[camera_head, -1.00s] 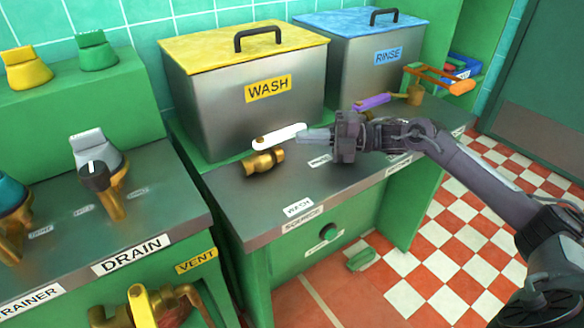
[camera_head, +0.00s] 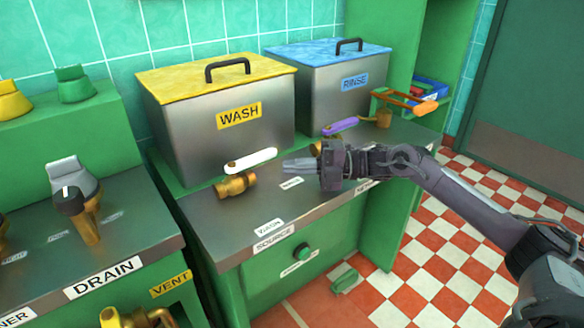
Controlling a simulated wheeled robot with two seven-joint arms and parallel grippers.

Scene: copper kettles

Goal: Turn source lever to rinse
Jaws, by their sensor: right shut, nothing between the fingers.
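The source lever (camera_head: 251,161) is a white handle on a brass valve (camera_head: 235,186), on the steel counter above the SOURCE label (camera_head: 274,238). The lever points right, slightly upward in the picture. My right gripper (camera_head: 286,165) is shut and empty. Its fingertips point left, just right of and slightly below the lever's free end, with a small gap in the picture. A small counter label (camera_head: 291,183) lies below the fingers, and another (camera_head: 269,227) lies nearer the front edge. My left gripper is not in view.
The WASH tank (camera_head: 215,138) with a yellow lid and the RINSE tank (camera_head: 330,96) with a blue lid stand behind the counter. A purple lever (camera_head: 340,126) is behind my right gripper. The DRAIN counter (camera_head: 125,235) is at left. Checkered floor (camera_head: 445,255) is open at right.

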